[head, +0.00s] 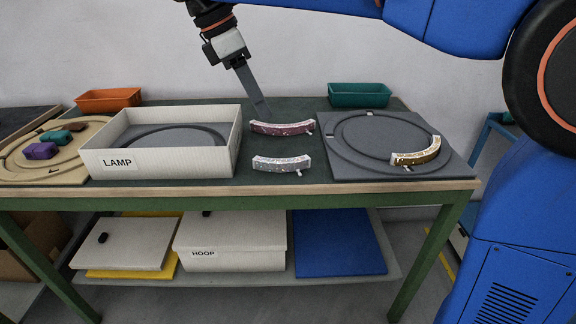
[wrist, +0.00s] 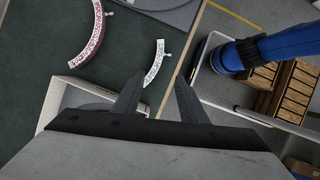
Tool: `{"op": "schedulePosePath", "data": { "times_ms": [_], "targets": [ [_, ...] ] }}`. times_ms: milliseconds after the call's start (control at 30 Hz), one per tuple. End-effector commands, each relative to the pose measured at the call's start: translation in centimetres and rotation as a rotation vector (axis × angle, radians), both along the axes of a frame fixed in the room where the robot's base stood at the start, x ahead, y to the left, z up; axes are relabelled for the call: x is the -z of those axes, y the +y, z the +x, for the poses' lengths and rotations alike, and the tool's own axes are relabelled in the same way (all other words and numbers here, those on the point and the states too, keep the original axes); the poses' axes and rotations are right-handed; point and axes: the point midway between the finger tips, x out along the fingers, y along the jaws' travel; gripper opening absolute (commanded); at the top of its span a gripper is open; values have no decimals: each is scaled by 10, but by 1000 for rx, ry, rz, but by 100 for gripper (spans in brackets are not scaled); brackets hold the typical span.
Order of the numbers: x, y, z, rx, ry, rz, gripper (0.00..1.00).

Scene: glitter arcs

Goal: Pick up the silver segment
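The silver segment (head: 282,163) is a short glittery arc with a small peg at its right end. It lies on the dark green table top, right of the LAMP box, and also shows in the wrist view (wrist: 155,63). My gripper (head: 263,112) is above the table, and in the head view its fingers line up with the pink segment behind the silver one. In the wrist view my gripper (wrist: 157,82) has its two fingers apart with nothing between them. The silver segment appears just beyond the fingertips, apart from them.
A pink glitter segment (head: 282,128) lies behind the silver one. A gold segment (head: 417,158) rests on the grey ring board (head: 450,168) at right. The high-walled LAMP box (head: 190,163) stands at left. Orange (head: 108,98) and green (head: 359,95) bins stand at the back.

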Motion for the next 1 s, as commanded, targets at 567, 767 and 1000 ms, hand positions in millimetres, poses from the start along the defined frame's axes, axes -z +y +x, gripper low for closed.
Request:
{"op": "schedulePosePath", "data": {
  "times_ms": [567,767,1000],
  "targets": [
    [89,-38,8,3,1,0,39],
    [106,-44,9,2,0,0,39],
    [123,-53,13,4,1,-1,39]
  ]
}}
